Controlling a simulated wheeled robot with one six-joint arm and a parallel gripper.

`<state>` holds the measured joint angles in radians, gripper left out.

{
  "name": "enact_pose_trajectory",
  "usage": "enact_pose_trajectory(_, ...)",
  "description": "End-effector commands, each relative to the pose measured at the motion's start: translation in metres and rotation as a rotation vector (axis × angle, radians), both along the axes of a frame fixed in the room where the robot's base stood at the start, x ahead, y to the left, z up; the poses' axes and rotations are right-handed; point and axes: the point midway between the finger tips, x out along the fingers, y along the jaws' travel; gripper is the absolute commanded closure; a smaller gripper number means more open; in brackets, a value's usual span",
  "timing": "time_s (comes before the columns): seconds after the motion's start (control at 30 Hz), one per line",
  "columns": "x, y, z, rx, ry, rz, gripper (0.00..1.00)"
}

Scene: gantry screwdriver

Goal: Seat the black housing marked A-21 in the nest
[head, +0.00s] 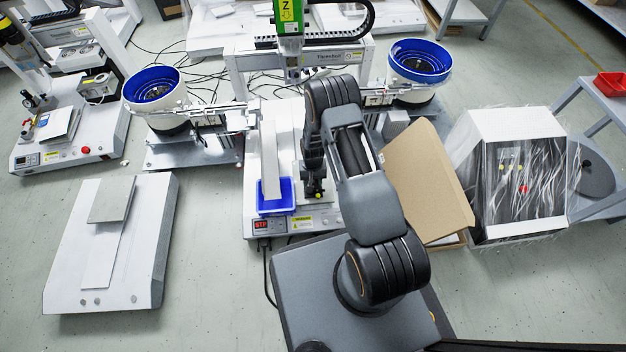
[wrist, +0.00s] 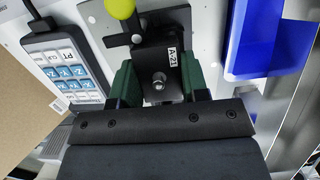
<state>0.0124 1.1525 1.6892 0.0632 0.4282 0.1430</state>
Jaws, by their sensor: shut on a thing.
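The black housing (wrist: 150,62) with a white A-21 label is in the wrist view, with a bright round metal part on it. My gripper (wrist: 158,78) is shut on it, with one green finger on each side. In the head view my gripper (head: 315,190) is low over the white machine base, largely covered by my arm. A dark fixture with a yellow-knobbed lever (wrist: 121,9) lies just beyond the housing in the wrist view. The nest itself is hidden or cannot be told from the dark parts. I cannot tell whether the housing touches or sits in it.
A blue bin (wrist: 268,38) stands right of the housing in the wrist view; it is left of my gripper in the head view (head: 276,205). A keypad (wrist: 66,70) lies to the left in the wrist view. A cardboard box (head: 425,185) stands right of my arm.

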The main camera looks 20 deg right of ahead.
Motion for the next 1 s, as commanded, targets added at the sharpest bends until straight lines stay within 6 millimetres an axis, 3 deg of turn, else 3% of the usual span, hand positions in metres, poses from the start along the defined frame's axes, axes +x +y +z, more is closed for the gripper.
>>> enact_pose_trajectory(0.43,0.0009,-0.0001,-0.0003,0.003,0.013,0.000,1.00)
enact_pose_trajectory(1.0,0.0015,-0.0003,-0.0026,0.033,0.163,0.000,1.00)
